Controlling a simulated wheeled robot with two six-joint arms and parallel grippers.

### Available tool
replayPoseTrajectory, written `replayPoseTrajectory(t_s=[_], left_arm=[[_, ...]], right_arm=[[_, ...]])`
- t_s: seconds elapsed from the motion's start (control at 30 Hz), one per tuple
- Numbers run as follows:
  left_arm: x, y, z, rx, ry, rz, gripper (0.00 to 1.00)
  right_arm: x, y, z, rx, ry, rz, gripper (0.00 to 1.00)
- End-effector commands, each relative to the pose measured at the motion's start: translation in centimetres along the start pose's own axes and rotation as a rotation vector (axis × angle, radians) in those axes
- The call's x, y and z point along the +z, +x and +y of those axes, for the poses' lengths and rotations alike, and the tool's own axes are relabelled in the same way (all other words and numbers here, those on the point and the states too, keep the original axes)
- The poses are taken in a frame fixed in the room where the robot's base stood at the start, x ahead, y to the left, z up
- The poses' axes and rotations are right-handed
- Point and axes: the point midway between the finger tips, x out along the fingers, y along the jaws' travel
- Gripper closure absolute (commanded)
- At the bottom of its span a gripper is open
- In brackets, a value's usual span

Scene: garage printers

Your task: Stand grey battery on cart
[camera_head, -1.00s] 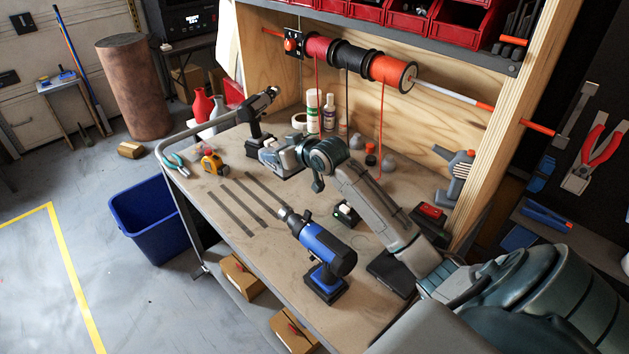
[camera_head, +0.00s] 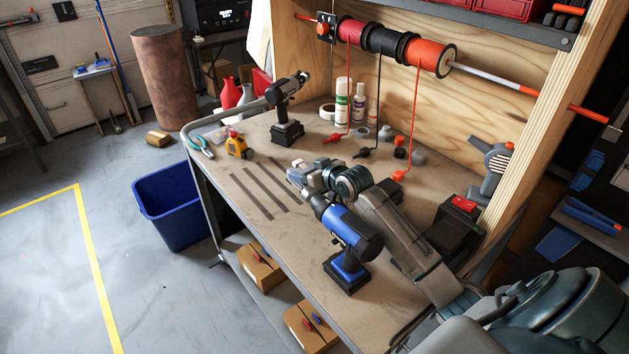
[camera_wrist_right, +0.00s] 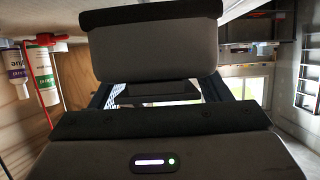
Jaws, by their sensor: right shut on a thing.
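My right gripper (camera_head: 297,174) is over the brown tabletop, just behind the blue drill (camera_head: 345,240). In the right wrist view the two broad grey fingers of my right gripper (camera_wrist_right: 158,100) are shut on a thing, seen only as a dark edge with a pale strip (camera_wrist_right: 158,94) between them. I take it for the grey battery, mostly hidden by the fingers. The tabletop, with a grey rail (camera_head: 200,125) at its left end, looks like the cart (camera_head: 285,250); no other cart is plain. My left gripper is not in view.
A grey drill (camera_head: 287,105) stands behind my gripper. Flat dark strips (camera_head: 252,192) lie left of it. A yellow tape measure (camera_head: 236,146) and pliers (camera_head: 200,145) lie near the rail. Bottles (camera_head: 342,105) and hanging cables are at the back. A blue bin (camera_head: 175,210) stands on the floor.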

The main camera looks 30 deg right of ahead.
Motion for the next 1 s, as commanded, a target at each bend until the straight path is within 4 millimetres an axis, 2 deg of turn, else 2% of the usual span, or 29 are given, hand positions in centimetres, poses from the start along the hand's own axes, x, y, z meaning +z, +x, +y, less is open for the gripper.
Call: replayPoseTrajectory(t_s=[0.23,0.4,0.73,0.77,0.87,1.0], left_arm=[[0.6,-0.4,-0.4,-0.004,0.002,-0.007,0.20],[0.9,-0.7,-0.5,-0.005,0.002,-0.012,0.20],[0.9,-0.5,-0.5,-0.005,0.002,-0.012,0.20],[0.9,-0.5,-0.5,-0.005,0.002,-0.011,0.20],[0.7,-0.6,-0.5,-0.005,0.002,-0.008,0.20],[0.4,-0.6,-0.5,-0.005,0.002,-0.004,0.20]], right_arm=[[1.8,0.8,-0.1,-0.001,0.002,0.002,0.77],[3.9,1.7,-0.1,-0.001,0.002,0.001,0.77],[4.4,1.9,0.0,-0.001,-0.001,0.004,0.77],[4.6,1.9,0.0,-0.001,0.000,0.002,0.28],[4.5,1.9,0.0,-0.001,0.000,0.002,0.08],[4.5,1.9,0.0,-0.001,0.000,0.002,0.07]])
